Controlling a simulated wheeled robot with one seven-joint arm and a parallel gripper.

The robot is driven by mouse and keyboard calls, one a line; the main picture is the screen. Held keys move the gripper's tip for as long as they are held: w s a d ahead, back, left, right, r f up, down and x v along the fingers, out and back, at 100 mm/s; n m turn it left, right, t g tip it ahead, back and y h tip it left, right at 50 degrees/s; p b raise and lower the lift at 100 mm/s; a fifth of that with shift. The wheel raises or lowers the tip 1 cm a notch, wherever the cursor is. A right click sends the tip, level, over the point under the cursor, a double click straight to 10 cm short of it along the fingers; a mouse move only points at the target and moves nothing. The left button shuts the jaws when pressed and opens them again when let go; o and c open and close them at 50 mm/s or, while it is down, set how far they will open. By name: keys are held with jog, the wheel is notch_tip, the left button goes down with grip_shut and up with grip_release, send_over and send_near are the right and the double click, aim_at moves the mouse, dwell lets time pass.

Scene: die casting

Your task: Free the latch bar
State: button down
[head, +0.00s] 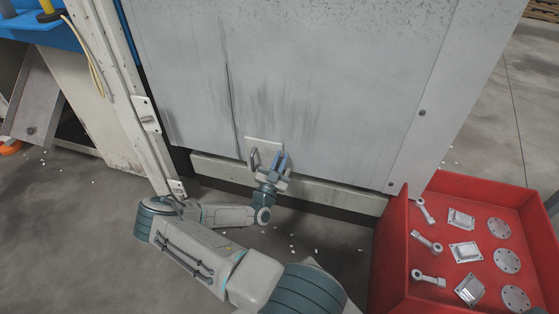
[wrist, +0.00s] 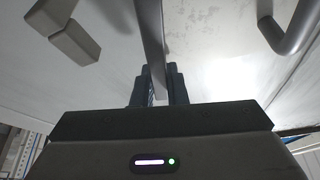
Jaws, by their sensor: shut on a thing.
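A flat grey bar (wrist: 150,35), likely the latch bar, runs down from the top of the wrist view to between my fingertips. My gripper (wrist: 157,75) is shut on this bar with its two dark fingers on either side. In the head view my gripper (head: 281,162) is low on the grey machine panel (head: 300,80), beside a small light plate (head: 265,143). The held bar is too small to make out in the head view.
A bent grey handle (wrist: 292,35) is at the right of the wrist view and a blocky bracket (wrist: 62,30) at upper left. A red crate (head: 390,250) with several metal parts stands at the right. The floor (head: 60,230) at lower left is mostly clear.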

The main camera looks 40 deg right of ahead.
jog(key=c, duration=1.4)
grip_release()
jog(key=shift+s+d, duration=0.1)
jog(key=shift+c, duration=0.2)
jog(key=shift+f, duration=0.1)
jog(key=shift+s+a+f, duration=0.1)
jog(key=shift+a, duration=0.35)
jog(key=p+v, duration=0.1)
jog(key=v, duration=1.2)
jog(key=shift+p, duration=0.35)
